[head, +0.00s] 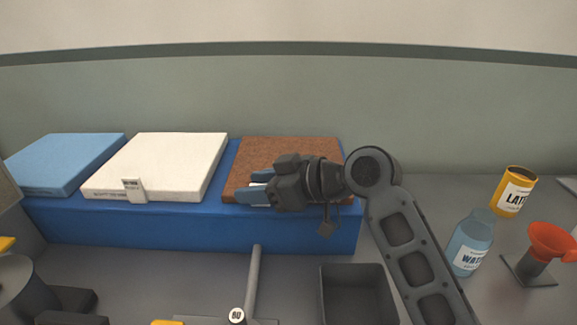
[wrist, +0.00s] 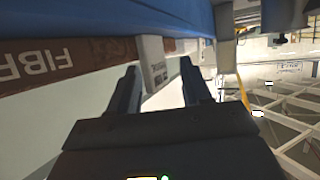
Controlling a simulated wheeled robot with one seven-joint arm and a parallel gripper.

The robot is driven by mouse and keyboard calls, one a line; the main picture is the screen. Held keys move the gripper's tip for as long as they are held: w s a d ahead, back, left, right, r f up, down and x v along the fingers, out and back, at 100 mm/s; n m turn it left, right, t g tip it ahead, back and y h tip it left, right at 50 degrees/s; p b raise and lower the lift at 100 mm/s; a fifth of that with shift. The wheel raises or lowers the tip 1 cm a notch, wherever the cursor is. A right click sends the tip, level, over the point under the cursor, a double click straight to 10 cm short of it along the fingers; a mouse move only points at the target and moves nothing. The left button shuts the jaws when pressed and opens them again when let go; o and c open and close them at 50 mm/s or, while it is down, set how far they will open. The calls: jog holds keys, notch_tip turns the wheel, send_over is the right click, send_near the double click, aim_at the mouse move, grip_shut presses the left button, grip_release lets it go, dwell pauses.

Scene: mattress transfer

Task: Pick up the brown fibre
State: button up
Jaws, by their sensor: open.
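The brown fibre (head: 292,152) is a flat, square slab lying on the right end of a long blue block (head: 200,222). My gripper (head: 250,186) is open, its blue fingers pointing left over or in front of the slab's front part and hiding some of it. In the wrist view the slab's brown side with the letters "FIBR" (wrist: 45,62) shows at the upper left, outside the fingers. A small pale label tag (wrist: 153,62) shows between and beyond the open fingertips (wrist: 160,85). I cannot tell whether the gripper touches the slab.
A white slab (head: 170,160) with a small tag and a light blue slab (head: 65,160) lie left on the block. A dark open bin (head: 358,295) stands in front.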

jog(key=shift+c, duration=0.3)
grip_shut()
dwell(0.3)
